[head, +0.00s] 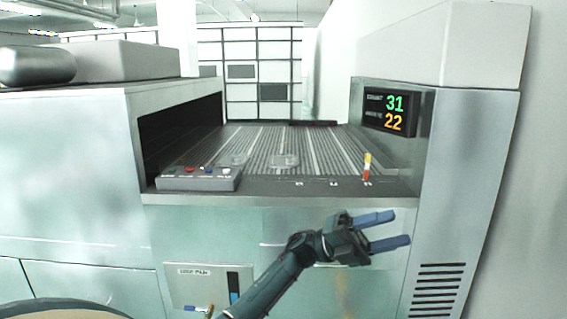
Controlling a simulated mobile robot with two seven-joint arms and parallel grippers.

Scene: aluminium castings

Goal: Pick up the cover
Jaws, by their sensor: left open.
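A small flat pale grey piece (285,160), which may be the cover, lies on the ribbed conveyor bed (330,145) near the middle. A second faint grey piece (238,159) lies to its left. They are too small for me to tell which is the cover. My left gripper (402,228) is open and empty, its two blue fingers pointing right. In the picture it shows below and to the right of the pieces, in front of the machine's front panel. My right gripper is not in view.
A control box (198,179) with coloured buttons sits at the bed's front left. A small red, white and yellow post (367,167) stands at the front right. A display (390,109) reads 31 and 22. Machine housings flank the bed.

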